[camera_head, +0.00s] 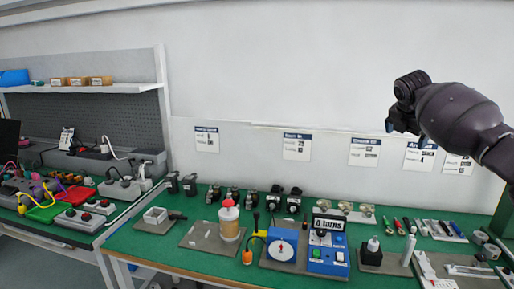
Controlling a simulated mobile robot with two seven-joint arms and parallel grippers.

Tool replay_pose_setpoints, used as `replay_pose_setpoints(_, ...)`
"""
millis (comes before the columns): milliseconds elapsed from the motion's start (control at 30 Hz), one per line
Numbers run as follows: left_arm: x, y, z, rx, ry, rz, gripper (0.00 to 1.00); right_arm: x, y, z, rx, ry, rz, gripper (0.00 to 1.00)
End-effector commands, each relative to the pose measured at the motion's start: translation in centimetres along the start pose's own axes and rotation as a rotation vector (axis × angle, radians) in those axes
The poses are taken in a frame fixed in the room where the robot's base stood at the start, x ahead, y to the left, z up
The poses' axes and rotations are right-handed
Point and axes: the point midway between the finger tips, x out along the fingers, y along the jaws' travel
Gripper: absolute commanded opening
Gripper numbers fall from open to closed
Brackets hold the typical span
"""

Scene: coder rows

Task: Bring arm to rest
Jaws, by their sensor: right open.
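My right arm (456,117) comes in from the right edge, dark and raised in front of the white wall, well above the green workbench (190,262). My right gripper (396,118) is at the arm's left end, small and partly turned away. It is open, and nothing shows between its fingers. It touches nothing on the bench. My left gripper is not in view.
On the bench stand a blue device with a sign (328,258), a blue box with a round dial (283,244) and a red-topped bottle (229,220). Several small tools lie at the right. A shelf (85,88) hangs at left. Air above the bench is clear.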

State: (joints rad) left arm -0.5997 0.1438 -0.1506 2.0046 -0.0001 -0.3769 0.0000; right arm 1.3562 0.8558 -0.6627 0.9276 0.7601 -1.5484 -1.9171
Motion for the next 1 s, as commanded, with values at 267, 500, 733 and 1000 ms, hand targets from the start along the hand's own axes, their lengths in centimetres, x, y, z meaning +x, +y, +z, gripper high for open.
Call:
replay_pose_setpoints(267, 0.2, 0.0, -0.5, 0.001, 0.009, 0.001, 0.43, -0.9, 2.6, 1.0, 0.360, -0.073, 0.159, 0.95)
replay_pose_setpoints(500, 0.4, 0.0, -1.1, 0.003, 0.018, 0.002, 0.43, -6.6, 9.0, -0.3, 0.640, -0.088, 0.525, 0.95)
replay_pose_setpoints(733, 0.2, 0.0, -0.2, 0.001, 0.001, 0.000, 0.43, -6.0, 12.7, -9.4, 0.855, 0.133, 0.829, 0.95)
replay_pose_setpoints(1000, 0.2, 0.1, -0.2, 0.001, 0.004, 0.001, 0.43, -1.7, 10.8, -21.1, 1.069, 0.481, 0.972, 0.95)
